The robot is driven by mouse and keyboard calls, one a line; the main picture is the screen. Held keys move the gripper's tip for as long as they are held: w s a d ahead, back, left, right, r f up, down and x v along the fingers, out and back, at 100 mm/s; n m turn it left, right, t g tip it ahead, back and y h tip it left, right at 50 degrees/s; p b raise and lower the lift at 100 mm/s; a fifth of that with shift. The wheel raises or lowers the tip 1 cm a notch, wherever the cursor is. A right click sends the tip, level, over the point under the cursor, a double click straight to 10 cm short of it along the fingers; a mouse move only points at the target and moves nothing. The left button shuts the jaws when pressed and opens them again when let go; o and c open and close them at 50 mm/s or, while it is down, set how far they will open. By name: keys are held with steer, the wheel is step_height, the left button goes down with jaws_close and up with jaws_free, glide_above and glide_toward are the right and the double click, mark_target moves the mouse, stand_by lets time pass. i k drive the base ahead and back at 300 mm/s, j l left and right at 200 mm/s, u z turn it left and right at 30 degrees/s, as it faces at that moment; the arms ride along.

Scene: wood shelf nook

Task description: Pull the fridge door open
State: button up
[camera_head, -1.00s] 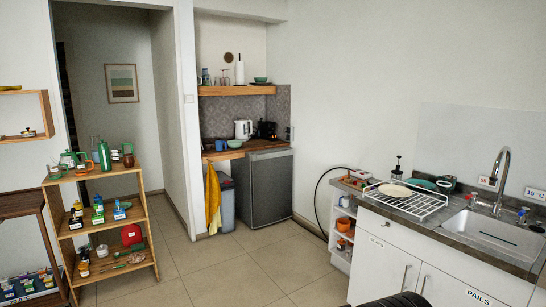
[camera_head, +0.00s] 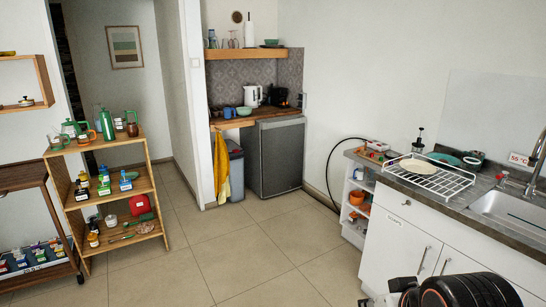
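The fridge (camera_head: 281,158) is a small dark grey unit under the counter in the nook at the back. Its door faces the room and looks shut. I cannot make out a handle at this distance. Part of my arm, black and white, shows at the bottom right of the head view, over the floor and in front of the white cabinet. My gripper's fingers cannot be made out, and nothing of mine is near the fridge.
A grey bin (camera_head: 235,172) with a yellow cloth (camera_head: 221,168) stands left of the fridge. A wooden shelf rack (camera_head: 163,204) with jars and pots is at the left. A white sink cabinet (camera_head: 398,236) is at the right. The tiled floor (camera_head: 250,262) between them is clear.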

mark_target(282, 141)
steer(key=i, duration=4.55)
steer(key=i+u, duration=0.2)
steer(key=i, duration=0.4)
steer(key=i+l+u, duration=0.2)
steer(key=i, duration=0.35)
